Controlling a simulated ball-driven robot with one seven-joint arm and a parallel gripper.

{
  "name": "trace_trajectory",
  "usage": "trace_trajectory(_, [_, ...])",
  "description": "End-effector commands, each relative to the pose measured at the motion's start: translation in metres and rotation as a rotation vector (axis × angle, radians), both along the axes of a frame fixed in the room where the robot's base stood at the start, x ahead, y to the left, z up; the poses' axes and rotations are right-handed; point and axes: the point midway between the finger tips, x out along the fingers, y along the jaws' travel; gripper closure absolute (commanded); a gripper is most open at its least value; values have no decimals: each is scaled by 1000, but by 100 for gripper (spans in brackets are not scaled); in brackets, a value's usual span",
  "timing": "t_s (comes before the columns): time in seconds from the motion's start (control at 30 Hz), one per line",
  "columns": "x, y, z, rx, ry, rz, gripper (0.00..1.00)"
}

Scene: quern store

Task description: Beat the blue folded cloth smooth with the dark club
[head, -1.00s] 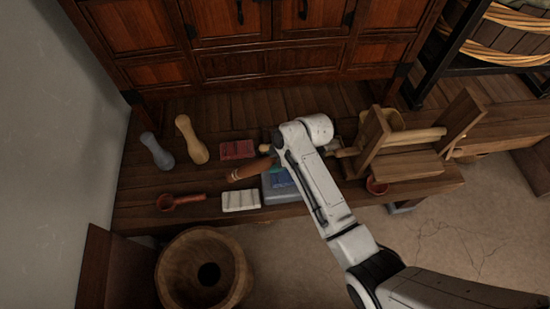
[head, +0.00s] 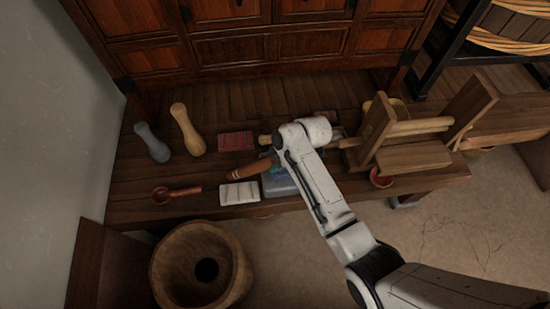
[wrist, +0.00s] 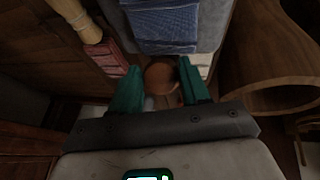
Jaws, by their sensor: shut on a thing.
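The dark club (head: 250,170) is reddish brown with pale rings. My gripper (wrist: 159,70) is shut on it, and its round brown end (wrist: 161,77) shows between the green fingers in the wrist view. In the head view the club slants out to the left from under my arm, above the white cloth. The blue folded cloth (wrist: 165,24) lies on a grey block (wrist: 208,28), just beyond the fingers in the wrist view, with creases across it. In the head view my arm and gripper largely hide the cloth, and the grey block (head: 281,188) shows below it.
On the low wooden bench stand a grey club (head: 152,142) and a tan club (head: 187,129). A red cloth (head: 236,141), a white cloth (head: 240,192) and a red ladle (head: 176,193) lie nearby. A wooden roller frame (head: 412,140) and red bowl (head: 381,178) are right; a wooden mortar (head: 200,268) stands in front.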

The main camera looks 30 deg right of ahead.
Motion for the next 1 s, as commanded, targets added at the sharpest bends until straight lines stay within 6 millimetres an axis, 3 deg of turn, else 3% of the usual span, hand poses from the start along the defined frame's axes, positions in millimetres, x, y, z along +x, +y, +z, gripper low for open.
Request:
trace_trajectory(0.5, [0,0,61,0,0,0,100])
trace_trajectory(0.87, [0,1,61,2,-1,0,100])
trace_trajectory(1.0, [4,15,54,40,-19,4,100])
